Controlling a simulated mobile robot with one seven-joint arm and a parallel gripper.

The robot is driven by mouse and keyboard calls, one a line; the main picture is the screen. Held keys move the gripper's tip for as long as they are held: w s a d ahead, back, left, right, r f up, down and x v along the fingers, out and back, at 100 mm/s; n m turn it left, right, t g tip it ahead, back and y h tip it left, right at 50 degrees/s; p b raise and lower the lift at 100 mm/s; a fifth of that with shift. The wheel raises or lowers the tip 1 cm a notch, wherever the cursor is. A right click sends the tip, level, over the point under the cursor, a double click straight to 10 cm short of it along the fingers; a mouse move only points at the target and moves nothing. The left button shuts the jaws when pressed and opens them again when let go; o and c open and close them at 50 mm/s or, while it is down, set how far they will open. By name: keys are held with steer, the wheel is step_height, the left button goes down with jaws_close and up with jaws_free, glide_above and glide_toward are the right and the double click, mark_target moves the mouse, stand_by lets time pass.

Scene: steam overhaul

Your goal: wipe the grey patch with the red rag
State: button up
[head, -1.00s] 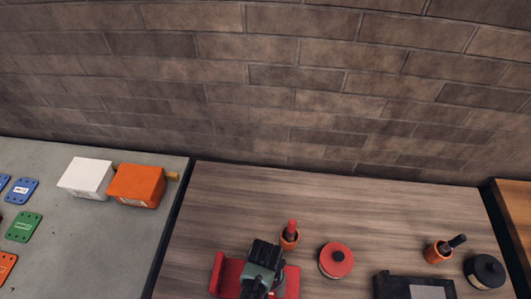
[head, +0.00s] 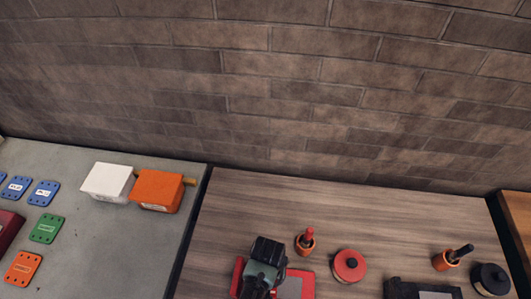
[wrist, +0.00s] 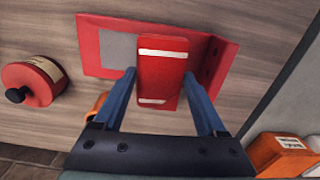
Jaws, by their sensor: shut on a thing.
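My gripper (wrist: 160,76) is shut on the red rag (wrist: 162,62), a thick red pad with two white stripes, held between blue fingers. Below it is a red plate (wrist: 90,35) with a raised wall at one end, at the right in the wrist view. The grey patch (wrist: 116,50) shows on the plate just left of the rag; the rag may hide part of it. I cannot tell whether the rag touches the plate. In the head view my gripper (head: 266,250) covers part of the plate (head: 308,286), and the patch (head: 290,287) shows to its right.
A round red tin (head: 348,265) and an orange pot with a red-handled tool (head: 305,243) stand close to the plate. A black box (head: 425,290), another pot (head: 447,260) and a black tin (head: 490,278) are farther right. White (head: 108,181) and orange (head: 158,190) boxes sit on the grey bench.

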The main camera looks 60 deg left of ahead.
steer(key=shift+r+p, duration=1.05)
steer(key=shift+r, duration=0.45)
